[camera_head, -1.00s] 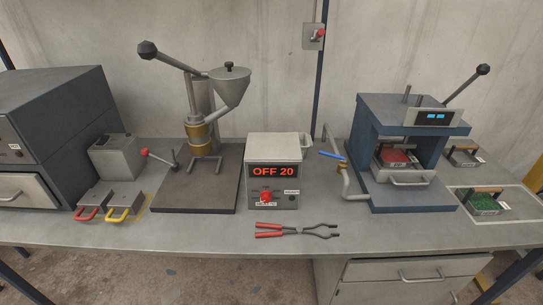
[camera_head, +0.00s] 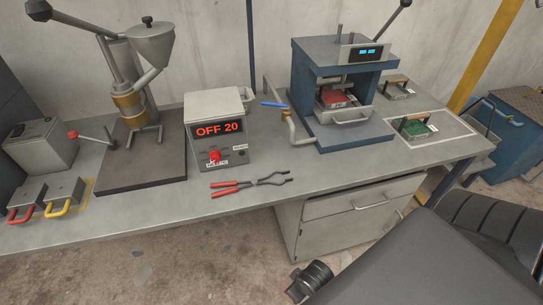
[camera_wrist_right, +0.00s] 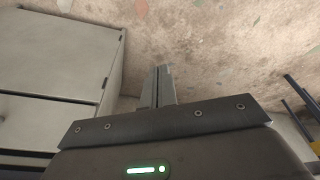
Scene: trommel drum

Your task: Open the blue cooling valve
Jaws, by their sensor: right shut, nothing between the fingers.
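The blue valve handle (camera_head: 274,104) sits on a grey pipe with a brass-coloured valve body (camera_head: 286,114). It stands on the bench just left of the blue press, and its lever points left, roughly level. My right gripper (camera_wrist_right: 161,84) is shut and empty in the right wrist view, with the floor beyond its fingers and a grey drawer cabinet to the left. The valve is not in that view. In the head view my dark right arm is at the lower right, below and apart from the valve. My left gripper is not in view.
A control box (camera_head: 218,129) reading OFF 20 stands left of the valve, with red-handled tongs (camera_head: 252,184) in front. The blue press (camera_head: 340,90) is close on the right. The bench front (camera_head: 330,168) between tongs and press is mostly clear.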

